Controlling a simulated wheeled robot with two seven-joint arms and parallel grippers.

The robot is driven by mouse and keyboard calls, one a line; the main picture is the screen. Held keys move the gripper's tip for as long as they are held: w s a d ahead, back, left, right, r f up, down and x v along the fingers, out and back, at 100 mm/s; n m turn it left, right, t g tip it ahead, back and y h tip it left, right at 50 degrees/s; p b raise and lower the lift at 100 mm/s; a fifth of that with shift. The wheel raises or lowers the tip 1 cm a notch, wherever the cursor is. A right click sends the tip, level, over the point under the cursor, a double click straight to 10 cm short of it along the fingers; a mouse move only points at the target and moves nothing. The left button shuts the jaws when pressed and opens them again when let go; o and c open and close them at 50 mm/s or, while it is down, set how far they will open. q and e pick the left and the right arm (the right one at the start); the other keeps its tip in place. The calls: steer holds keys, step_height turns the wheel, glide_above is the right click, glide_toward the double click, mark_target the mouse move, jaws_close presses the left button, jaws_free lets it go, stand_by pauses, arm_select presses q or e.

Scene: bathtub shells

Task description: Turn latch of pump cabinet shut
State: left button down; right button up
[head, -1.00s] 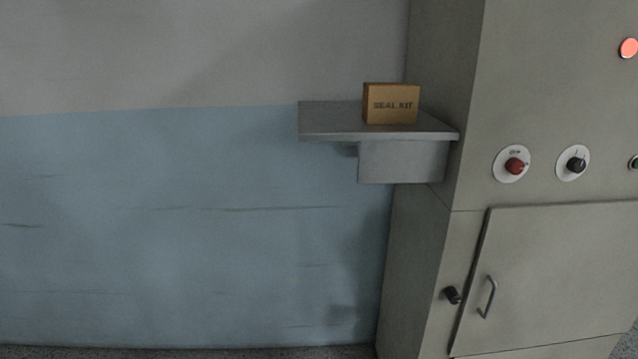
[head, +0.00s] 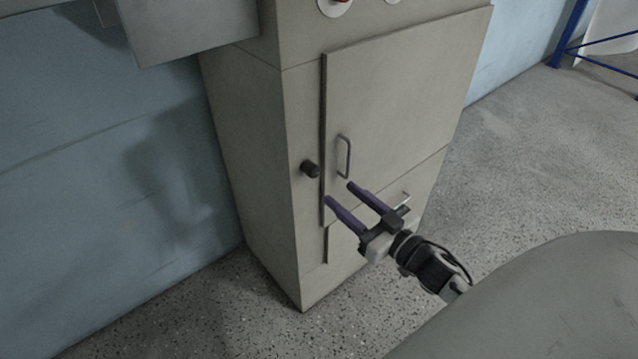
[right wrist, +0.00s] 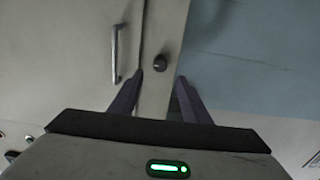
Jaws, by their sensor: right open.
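The pump cabinet (head: 300,110) is a tall grey-beige box against the blue wall. Its door (head: 395,90) looks closed and has a bar handle (head: 344,157). The latch (head: 310,168) is a small dark knob on the frame, just left of the door edge. My right gripper (head: 338,193) is open and empty, with purple fingers, a little below and right of the latch in the head view. In the right wrist view the latch (right wrist: 160,63) lies ahead, between the lines of the two fingers, not touched. The handle (right wrist: 115,54) is left of it. My left gripper is not in view.
A grey shelf (head: 190,25) juts from the wall at upper left. Speckled floor (head: 530,160) is clear to the right.

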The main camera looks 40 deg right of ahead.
mark_target(316, 174)
steer(key=w, duration=0.8)
steer(key=shift+w+a+r, duration=0.1)
steer(key=shift+w+a, duration=0.15)
steer(key=shift+a, duration=0.1)
steer(key=shift+w, duration=0.7)
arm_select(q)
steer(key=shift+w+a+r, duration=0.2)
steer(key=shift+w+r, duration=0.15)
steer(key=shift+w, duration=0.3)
arm_select(e)
steer(key=c, duration=1)
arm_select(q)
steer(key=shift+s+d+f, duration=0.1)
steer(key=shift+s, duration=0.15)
arm_select(e)
steer(key=shift+c, duration=0.2)
